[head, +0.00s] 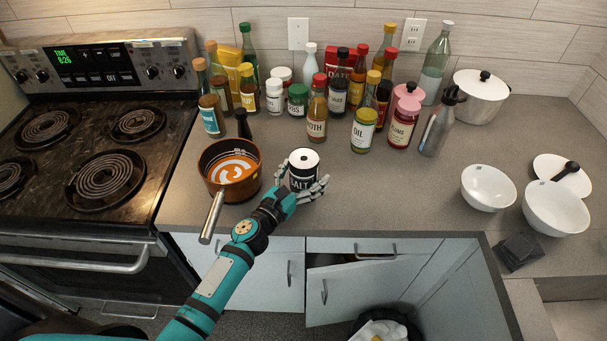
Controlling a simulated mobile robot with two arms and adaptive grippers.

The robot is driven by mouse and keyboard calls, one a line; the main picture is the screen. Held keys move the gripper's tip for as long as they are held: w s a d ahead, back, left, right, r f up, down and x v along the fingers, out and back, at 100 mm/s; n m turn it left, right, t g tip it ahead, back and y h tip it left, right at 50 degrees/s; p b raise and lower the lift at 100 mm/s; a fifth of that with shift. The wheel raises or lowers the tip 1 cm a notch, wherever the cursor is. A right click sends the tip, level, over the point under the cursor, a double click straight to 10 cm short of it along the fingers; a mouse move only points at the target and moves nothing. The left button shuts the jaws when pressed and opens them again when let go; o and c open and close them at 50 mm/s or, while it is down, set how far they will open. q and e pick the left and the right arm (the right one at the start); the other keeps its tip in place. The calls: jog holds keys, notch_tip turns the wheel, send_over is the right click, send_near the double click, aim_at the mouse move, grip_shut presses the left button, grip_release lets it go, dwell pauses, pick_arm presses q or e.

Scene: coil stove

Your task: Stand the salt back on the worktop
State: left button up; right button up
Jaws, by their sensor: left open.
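The salt (303,172) is a dark canister with a white top and white lettering. It is upright at the worktop's (400,185) front part, just right of the orange pot. My left gripper (306,186) reaches it from the front, with its fingers spread around the canister's lower sides. The gripper is open. Whether the fingers touch the salt is hard to tell. The canister's base is partly hidden by the fingers, and it appears to be on the worktop. My right gripper is not in view.
An orange pot (222,155) with orange contents stands close left, its handle over the front edge. Several bottles and jars, including an oil bottle (363,131), crowd the back. White bowls (488,187) are at right. Free worktop lies right of the salt. The coil stove (95,150) is left.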

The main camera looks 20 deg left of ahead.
pick_arm(q)
jog(key=shift+r, duration=0.1)
jog(key=b+v, duration=0.2)
jog(key=v, duration=0.9)
jog(key=shift+s+a, duration=0.2)
jog(key=shift+s, duration=0.3)
